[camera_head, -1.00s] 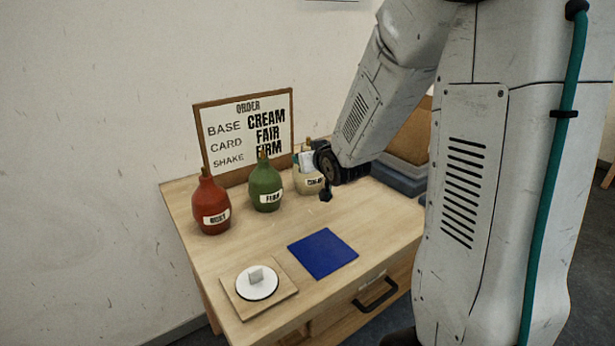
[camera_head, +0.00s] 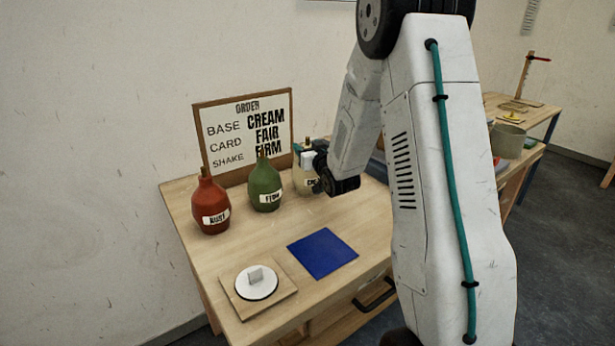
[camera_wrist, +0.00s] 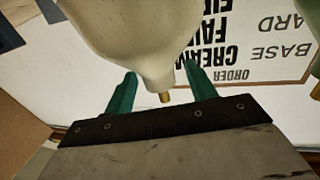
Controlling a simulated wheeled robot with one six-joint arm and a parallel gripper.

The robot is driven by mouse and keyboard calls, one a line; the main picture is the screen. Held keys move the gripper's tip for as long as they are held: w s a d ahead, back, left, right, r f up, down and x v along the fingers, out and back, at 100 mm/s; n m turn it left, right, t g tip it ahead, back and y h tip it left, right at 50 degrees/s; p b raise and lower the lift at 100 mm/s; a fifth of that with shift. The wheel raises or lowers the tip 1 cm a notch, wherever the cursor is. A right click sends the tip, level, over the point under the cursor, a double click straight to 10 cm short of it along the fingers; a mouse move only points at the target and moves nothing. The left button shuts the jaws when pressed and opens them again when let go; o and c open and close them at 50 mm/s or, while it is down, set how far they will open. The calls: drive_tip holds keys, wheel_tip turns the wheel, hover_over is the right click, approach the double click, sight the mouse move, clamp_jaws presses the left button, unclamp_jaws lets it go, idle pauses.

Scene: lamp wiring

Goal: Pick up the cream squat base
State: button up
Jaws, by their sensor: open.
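The cream squat base (camera_head: 305,182) stands at the back of the table, right of the green base, partly hidden by my arm. In the wrist view the cream base (camera_wrist: 140,40) fills the top middle, with its brass neck tip pointing down the picture. My gripper (camera_wrist: 155,85) is open, with one green finger on each side of the base's narrowing neck. I cannot tell whether either finger touches it. In the head view my gripper (camera_head: 318,170) is dark and small against the cream base.
A green base (camera_head: 265,188) and a red base (camera_head: 210,205) stand to the left. The order board (camera_head: 246,135) is behind them. A blue mat (camera_head: 322,253) and a wooden block with a white disc (camera_head: 257,283) lie in front. Another table stands at far right.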

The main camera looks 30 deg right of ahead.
drive_tip(key=shift+w, duration=0.3)
clamp_jaws()
drive_tip(key=shift+r, duration=0.1)
idle(1.1)
